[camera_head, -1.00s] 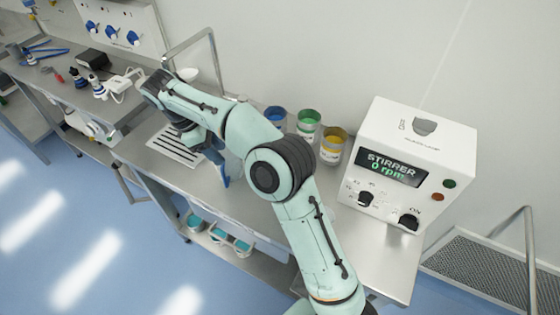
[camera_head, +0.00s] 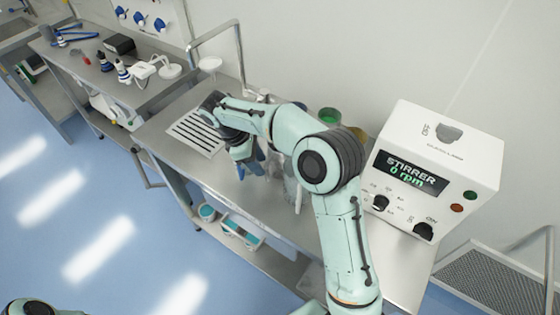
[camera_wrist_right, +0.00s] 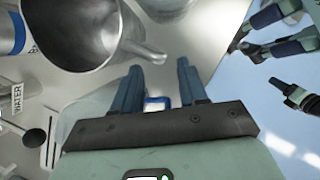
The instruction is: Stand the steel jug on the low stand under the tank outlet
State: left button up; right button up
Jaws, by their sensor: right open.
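The steel jug (camera_wrist_right: 80,28) fills the upper left of the right wrist view, its wide open mouth facing the camera and a narrow spout-like part pointing right. In the head view my arm hides most or all of it. My right gripper (camera_head: 243,170) is low over the bench, right of the slotted drain. In the right wrist view it (camera_wrist_right: 160,82) is open, its two blue fingers apart, with the jug just beyond and to the left. A small blue loop shows between the fingers; I cannot tell what it is. I cannot make out the tank outlet or the low stand.
The stirrer box (camera_head: 432,172) stands to the right on the bench. A green tub (camera_head: 329,116) is behind my arm. A tall bent tap (camera_head: 238,60) rises behind the slotted drain (camera_head: 196,133). Bottles (camera_head: 123,72) stand at the left.

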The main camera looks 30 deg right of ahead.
pick_arm(q)
jog(key=shift+s+f, duration=0.4)
jog(key=shift+s, duration=0.2)
pick_arm(e)
jog(key=x, duration=0.2)
jog(key=shift+s+d+f, duration=0.15)
jog(key=shift+s+f, duration=0.1)
jog(key=shift+f, duration=0.05)
grip_shut()
jog(key=shift+r, duration=0.1)
pick_arm(q)
jog(key=shift+w+r+p, duration=0.45)
jog(key=shift+w+r, duration=0.35)
jog(key=shift+w, duration=0.2)
pick_arm(e)
notch_tip(320, 180, up, 20)
pick_arm(q)
jog(key=shift+a, duration=0.1)
